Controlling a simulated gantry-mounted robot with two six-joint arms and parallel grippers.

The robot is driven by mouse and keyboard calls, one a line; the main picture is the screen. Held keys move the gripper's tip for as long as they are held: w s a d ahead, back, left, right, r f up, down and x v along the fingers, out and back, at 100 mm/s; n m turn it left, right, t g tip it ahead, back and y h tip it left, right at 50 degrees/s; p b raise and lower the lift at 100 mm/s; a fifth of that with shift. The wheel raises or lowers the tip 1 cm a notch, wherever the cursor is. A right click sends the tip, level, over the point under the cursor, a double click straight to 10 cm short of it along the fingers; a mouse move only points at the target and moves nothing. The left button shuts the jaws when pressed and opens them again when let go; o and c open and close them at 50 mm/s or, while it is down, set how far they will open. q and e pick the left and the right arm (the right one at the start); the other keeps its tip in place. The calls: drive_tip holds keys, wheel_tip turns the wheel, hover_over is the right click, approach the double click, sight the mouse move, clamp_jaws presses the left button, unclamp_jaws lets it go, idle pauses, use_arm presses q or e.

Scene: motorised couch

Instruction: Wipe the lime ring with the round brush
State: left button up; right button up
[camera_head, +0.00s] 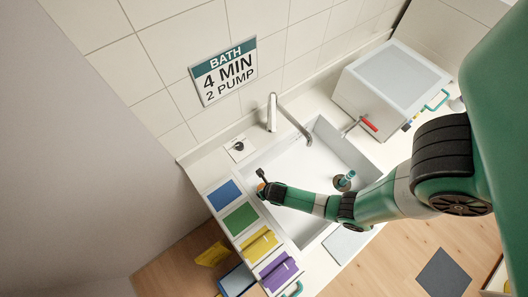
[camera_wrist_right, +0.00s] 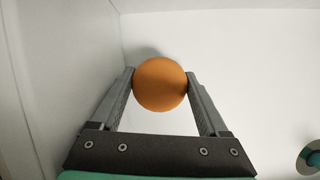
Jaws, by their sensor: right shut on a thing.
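My right gripper (camera_wrist_right: 160,100) is shut on a round orange thing (camera_wrist_right: 160,84), which sits between its two fingertips. It looks like a ball or round head; I cannot tell whether it is the round brush, and no bristles show. In the head view, my right gripper (camera_head: 263,187) is at the left side of the white sink (camera_head: 285,160). A teal upright piece on a round grey base (camera_head: 344,181) is at the sink's right side. A round grey ring with a teal centre (camera_wrist_right: 313,158) shows at the wrist view's right edge. I cannot make out a lime ring. My left gripper is not in view.
A tap (camera_head: 272,112) reaches over the sink from the back. A white box (camera_head: 385,85) and a red-handled tool (camera_head: 369,124) are at the right. Blue, green, yellow and purple cloths or panels (camera_head: 240,218) line the left front. The sink's middle is open.

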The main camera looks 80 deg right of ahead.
drive_tip(key=shift+f+b, duration=0.75)
drive_tip(key=shift+f, duration=0.2)
drive_tip(key=shift+s+a+r+p, duration=0.2)
drive_tip(key=shift+s+a+p, duration=0.15)
drive_tip(key=shift+s+p, duration=0.1)
drive_tip(key=shift+s+a+p, duration=0.45)
drive_tip(key=shift+s+a, duration=0.4)
drive_tip(key=shift+s, duration=0.1)
drive_tip(key=shift+s+a, duration=0.1)
drive_tip(key=shift+f, duration=0.15)
